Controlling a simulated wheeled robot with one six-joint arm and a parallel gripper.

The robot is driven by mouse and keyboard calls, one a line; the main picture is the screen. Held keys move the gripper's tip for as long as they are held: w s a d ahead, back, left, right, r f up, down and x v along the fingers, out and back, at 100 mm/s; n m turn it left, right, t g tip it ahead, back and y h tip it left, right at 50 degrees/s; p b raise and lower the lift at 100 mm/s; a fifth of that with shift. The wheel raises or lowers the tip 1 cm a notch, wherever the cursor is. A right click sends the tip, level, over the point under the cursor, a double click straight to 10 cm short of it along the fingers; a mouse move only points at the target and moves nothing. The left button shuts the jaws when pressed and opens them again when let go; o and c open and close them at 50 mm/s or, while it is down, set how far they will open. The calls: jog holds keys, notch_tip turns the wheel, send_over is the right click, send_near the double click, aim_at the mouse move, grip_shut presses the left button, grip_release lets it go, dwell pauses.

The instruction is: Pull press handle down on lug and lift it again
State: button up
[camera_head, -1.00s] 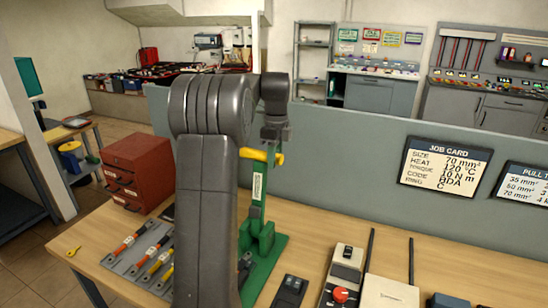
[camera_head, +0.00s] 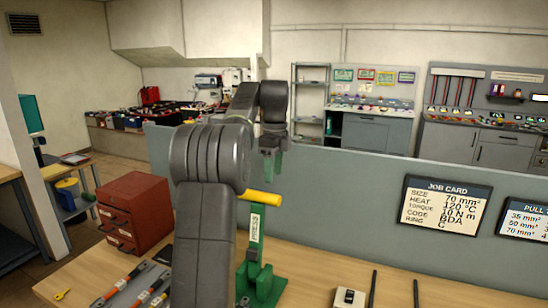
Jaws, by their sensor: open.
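The green press (camera_head: 254,228), marked PRESS, stands on the bench with its yellow handle (camera_head: 262,198) sticking out to the right near its top. My gripper (camera_head: 272,168) points down just above the handle. Its jaws are open and empty, and a gap shows between its tips and the handle. My own arm covers the left side of the press. I cannot make out the lug; the lower part of the press is partly hidden.
A red drawer cabinet (camera_head: 134,212) stands left on the bench. Tools lie on a grey mat (camera_head: 125,297) in front of it. A grey partition (camera_head: 345,185) with a job card (camera_head: 439,205) runs behind.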

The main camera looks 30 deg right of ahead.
aim_at(273, 198)
jog(key=shift+w+d+r, duration=0.1)
jog(key=shift+r, duration=2.1)
jog(key=shift+f, duration=0.1)
jog(key=f, duration=1.3)
jog(key=shift+s+a+f, duration=0.2)
jog(key=shift+s+a, duration=0.1)
jog(key=shift+a, duration=0.1)
